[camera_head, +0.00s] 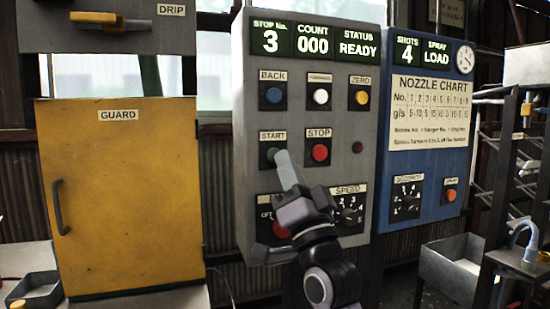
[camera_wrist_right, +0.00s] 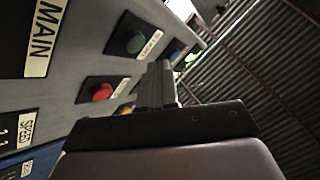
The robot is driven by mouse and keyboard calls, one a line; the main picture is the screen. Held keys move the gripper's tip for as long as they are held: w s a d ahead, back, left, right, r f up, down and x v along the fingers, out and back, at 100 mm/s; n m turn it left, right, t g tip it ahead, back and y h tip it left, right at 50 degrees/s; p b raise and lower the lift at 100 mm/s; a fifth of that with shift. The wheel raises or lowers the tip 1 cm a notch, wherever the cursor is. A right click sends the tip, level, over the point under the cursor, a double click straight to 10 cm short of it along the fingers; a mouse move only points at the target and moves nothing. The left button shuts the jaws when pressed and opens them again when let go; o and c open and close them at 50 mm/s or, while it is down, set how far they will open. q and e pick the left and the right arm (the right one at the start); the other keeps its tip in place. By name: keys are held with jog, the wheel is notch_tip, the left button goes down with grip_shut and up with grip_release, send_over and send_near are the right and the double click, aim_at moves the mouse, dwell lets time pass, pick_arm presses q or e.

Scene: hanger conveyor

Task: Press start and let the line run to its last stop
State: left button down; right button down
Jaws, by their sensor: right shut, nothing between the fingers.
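The grey control panel (camera_head: 345,215) has a display (camera_head: 313,42) reading STOP No. 3, COUNT 000, STATUS READY. The green START button (camera_head: 271,154) is partly behind the tip of my right gripper (camera_head: 279,155). In the right wrist view the green button (camera_wrist_right: 133,43) shows uncovered, with the shut fingers (camera_wrist_right: 159,84) close to it. I cannot tell whether they touch it. The red STOP button (camera_head: 320,152) is right of START. My right gripper is shut and empty. My left gripper is not in view.
BACK (camera_head: 273,95), white (camera_head: 320,96) and ZERO (camera_head: 361,97) buttons sit above. The SPEED knob (camera_head: 347,215) is right of my gripper. A blue spray panel (camera_head: 425,215) reads SHOTS 4, SPRAY LOAD. A yellow GUARD door (camera_head: 125,190) stands left, a metal bin (camera_head: 450,267) lower right.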

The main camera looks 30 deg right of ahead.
jog(key=shift+w+d, duration=0.2)
jog(key=shift+w, duration=0.5)
dwell(1.0)
jog(key=shift+w, duration=0.1)
dwell(0.5)
jog(key=shift+w+d, duration=0.1)
jog(key=shift+w, duration=0.2)
